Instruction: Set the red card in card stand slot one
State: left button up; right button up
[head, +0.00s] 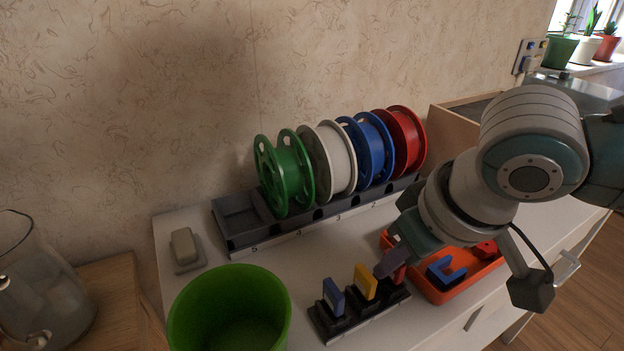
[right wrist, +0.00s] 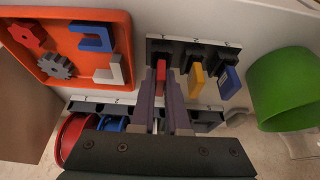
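The red card (right wrist: 161,68) stands at the end slot of the dark card stand (right wrist: 178,46), at the left end in the right wrist view and the right end in the head view. My right gripper (right wrist: 162,80) has its two fingers around the red card, close against its sides. In the head view the right gripper (head: 390,265) reaches down over that end and hides most of the red card (head: 400,274). A yellow card (head: 365,283) and a blue card (head: 333,297) stand in the other slots. The left gripper is not in view.
An orange tray (head: 436,298) with several shaped pieces lies right of the stand. A green bin (head: 185,325) stands to the left. Behind is a dark rack (head: 240,238) with green, white, blue and red spools. White tabletop shows between rack and stand.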

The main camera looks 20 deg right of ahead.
jog(key=o, duration=0.5)
jog(key=p+v, duration=0.3)
jog(key=v, duration=0.7)
jog(key=shift+a+p, duration=0.1)
jog(key=shift+p, duration=0.25)
